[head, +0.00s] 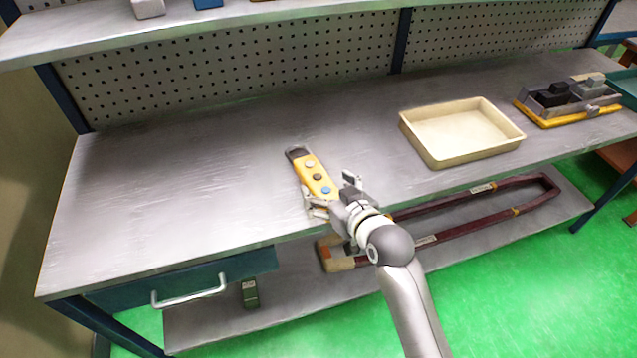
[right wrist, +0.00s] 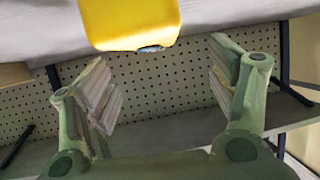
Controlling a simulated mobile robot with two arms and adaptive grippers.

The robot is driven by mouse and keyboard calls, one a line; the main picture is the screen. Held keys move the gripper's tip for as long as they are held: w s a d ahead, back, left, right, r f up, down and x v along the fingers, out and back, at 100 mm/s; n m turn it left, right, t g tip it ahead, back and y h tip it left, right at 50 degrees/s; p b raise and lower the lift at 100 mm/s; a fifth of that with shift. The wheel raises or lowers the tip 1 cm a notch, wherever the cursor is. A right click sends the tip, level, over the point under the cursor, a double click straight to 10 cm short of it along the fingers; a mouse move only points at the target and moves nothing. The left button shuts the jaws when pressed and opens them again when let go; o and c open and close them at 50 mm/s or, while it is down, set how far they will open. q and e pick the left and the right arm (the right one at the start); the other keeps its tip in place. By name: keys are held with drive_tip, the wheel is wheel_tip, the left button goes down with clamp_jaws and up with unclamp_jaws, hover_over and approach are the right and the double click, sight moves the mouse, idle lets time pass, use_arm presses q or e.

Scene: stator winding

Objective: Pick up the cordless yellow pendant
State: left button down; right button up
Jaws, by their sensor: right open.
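The yellow pendant (head: 313,175) lies on the grey workbench, with a dark far end and several round buttons, one of them blue. No cord shows on it. My right gripper (head: 335,193) is at the pendant's near end, close to the bench's front edge, with its fingers spread. In the right wrist view the pendant's yellow end (right wrist: 130,25) shows at the top, ahead of the open fingers (right wrist: 160,85), and nothing is between the pads. I cannot tell whether a finger touches the pendant. My left gripper is not in view.
A cream tray (head: 437,156) stands to the right on the bench (head: 190,190). A grey and yellow fixture (head: 565,118) with dark blocks is farther right. A long dark red coil (head: 455,228) lies on the lower shelf. The bench's left side is clear; pegboard stands behind.

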sight(319, 180)
drive_tip(key=shift+d+f+p+x, duration=0.1)
drive_tip(key=shift+d+p+x, duration=0.1)
drive_tip(key=shift+x, duration=1.4)
drive_tip(key=shift+d+f+p+x, duration=0.1)
drive_tip(key=shift+d+p+x, duration=0.05)
drive_tip(key=shift+x, duration=1.4)
drive_tip(key=shift+w, duration=0.1)
drive_tip(key=shift+c, duration=0.4)
drive_tip(key=shift+r, duration=0.1)
drive_tip(key=c, duration=1.4)
drive_tip(key=shift+o, duration=0.2)
